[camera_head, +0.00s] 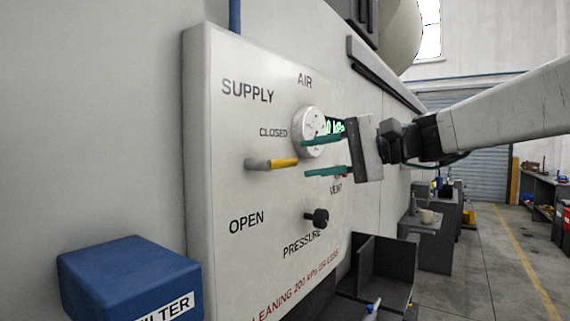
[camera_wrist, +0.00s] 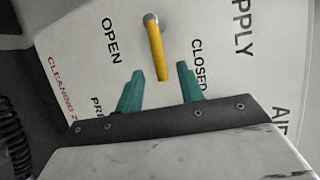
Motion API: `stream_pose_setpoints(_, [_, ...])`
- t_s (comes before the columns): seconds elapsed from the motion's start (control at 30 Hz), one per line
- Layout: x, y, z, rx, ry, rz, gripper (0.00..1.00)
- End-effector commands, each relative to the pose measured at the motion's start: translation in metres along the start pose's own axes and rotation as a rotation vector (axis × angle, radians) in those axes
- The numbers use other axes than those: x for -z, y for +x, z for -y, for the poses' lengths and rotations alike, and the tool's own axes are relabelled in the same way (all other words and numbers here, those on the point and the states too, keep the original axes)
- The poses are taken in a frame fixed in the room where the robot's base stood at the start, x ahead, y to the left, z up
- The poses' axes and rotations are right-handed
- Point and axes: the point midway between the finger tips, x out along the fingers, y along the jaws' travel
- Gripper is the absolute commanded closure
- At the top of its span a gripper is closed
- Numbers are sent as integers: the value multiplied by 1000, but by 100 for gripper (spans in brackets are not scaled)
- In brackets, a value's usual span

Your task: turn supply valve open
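The supply valve has a yellow lever (camera_head: 284,163) on a grey stem (camera_head: 256,164), mounted on the white panel (camera_head: 225,200). In the head view the lever lies level, pointing right, between the CLOSED label above and the OPEN label below. The lever also shows in the wrist view (camera_wrist: 157,52), its free end pointing toward my gripper. My gripper (camera_head: 306,158) is open, its two green fingers (camera_wrist: 158,78) spread on either side of the line of the lever. The lever tip is near the gap between the fingertips; I cannot tell whether they touch. Nothing is held.
A round gauge (camera_head: 310,130) with a green display sits just above my fingers. A black pressure knob (camera_head: 317,217) is below. A blue filter box (camera_head: 128,276) stands at lower left, and a dark open bin (camera_head: 385,262) is below the panel at right.

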Motion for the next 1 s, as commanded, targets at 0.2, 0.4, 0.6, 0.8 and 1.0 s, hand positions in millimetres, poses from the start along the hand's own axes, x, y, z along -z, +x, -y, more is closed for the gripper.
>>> stream_pose_setpoints(0.2, [-2, 37, -1, -2, 0, 4, 62])
stream_pose_setpoints(0.4, [-1, 59, -1, -3, -1, 1, 62])
stream_pose_setpoints(0.6, [-1, 63, -1, -3, -1, -1, 62])
stream_pose_setpoints(0.8, [-1, 63, -1, -3, 0, -1, 79])
stream_pose_setpoints(1.0, [-1, 63, -1, -3, 0, -1, 100])
